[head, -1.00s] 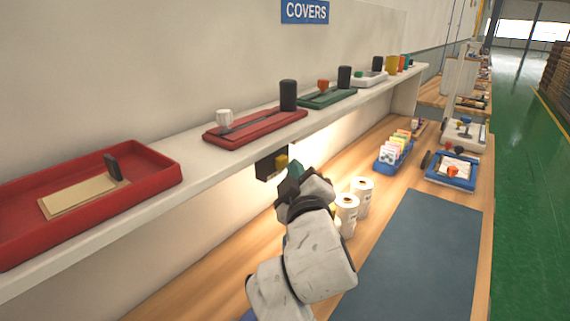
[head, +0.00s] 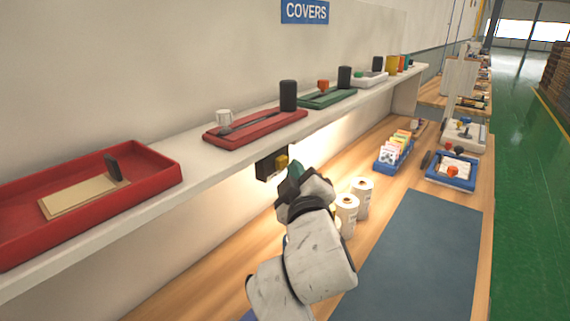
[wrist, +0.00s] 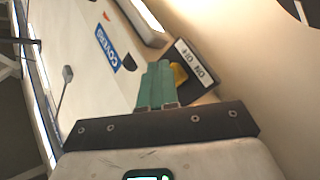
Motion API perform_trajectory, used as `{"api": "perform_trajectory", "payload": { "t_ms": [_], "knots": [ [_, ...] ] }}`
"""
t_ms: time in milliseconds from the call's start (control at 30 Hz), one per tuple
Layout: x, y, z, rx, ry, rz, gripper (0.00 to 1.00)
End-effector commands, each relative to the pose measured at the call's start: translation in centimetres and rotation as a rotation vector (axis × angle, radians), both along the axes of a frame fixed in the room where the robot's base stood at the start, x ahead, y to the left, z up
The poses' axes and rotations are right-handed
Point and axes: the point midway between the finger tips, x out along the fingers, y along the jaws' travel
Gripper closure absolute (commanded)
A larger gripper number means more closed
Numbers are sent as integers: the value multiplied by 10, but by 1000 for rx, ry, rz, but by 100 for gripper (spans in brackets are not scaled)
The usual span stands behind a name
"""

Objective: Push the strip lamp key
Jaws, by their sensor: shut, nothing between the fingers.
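The strip lamp key is a yellow rocker (head: 282,161) on a dark switch box (head: 264,168) fixed under the shelf's front edge. In the wrist view the yellow key (wrist: 179,73) shows beside a white ON/OFF label on the box (wrist: 199,60). My gripper (head: 296,170) is shut and empty, its green fingers close to the right of the key in the head view. In the wrist view the fingertips (wrist: 158,68) lie just left of the key and partly overlap it, so I cannot tell whether they touch. Warm light falls on the wall under the shelf.
The shelf (head: 205,165) above carries red (head: 255,127) and green (head: 328,98) trays and black cylinders. Below, white rolls (head: 347,212) stand close to my arm. A blue card box (head: 394,153) and dark mat (head: 420,250) lie on the bench.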

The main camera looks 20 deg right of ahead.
Motion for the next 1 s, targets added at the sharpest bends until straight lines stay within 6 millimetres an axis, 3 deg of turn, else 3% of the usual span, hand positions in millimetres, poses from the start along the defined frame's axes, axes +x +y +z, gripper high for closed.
{"api": "perform_trajectory", "payload": {
  "t_ms": [1000],
  "knots": [
    [7,5,1,1,0,0,100]
  ]
}}
